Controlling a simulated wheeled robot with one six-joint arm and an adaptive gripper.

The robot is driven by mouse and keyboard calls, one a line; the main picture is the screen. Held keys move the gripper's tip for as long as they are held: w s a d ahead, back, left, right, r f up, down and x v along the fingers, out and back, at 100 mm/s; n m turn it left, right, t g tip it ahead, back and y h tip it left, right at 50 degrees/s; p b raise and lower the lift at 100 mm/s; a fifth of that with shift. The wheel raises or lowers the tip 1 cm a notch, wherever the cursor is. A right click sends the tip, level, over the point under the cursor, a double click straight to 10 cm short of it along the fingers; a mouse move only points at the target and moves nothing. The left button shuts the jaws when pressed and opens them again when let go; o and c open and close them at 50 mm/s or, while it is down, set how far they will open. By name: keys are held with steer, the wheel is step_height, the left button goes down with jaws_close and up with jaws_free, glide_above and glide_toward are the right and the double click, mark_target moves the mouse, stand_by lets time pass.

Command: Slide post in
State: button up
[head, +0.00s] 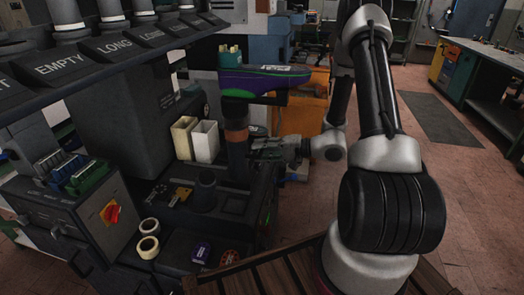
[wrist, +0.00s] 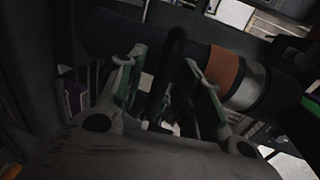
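The post (head: 237,150) is a dark upright cylinder with an orange band, standing at the right side of the machine's lower deck. A purple and green shoe-shaped piece (head: 262,82) sits at its top. The post lies across the upper part of the wrist view, its orange band (wrist: 224,68) beside a silver section. My gripper (head: 258,148) is close to the right of the post at about band height or just below. In the wrist view my gripper (wrist: 163,62) has its fingers apart, with a dark bar (wrist: 175,52) between or just beyond them. I cannot tell whether they touch it.
The press body (head: 115,110) stands left under a labelled shelf (head: 110,47). Two cream containers (head: 194,140) stand behind the deck. A control box with a red knob (head: 112,213), tape rolls (head: 149,235) and small tins lie at the front left. Floor is open at right.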

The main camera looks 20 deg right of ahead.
jaws_close()
steer(key=shift+a, duration=0.1)
steer(key=r+x, duration=0.3)
steer(key=x, duration=1.4)
steer(key=shift+w+a+r, duration=0.2)
steer(key=shift+r, duration=0.05)
jaws_free()
steer(key=shift+a, duration=0.15)
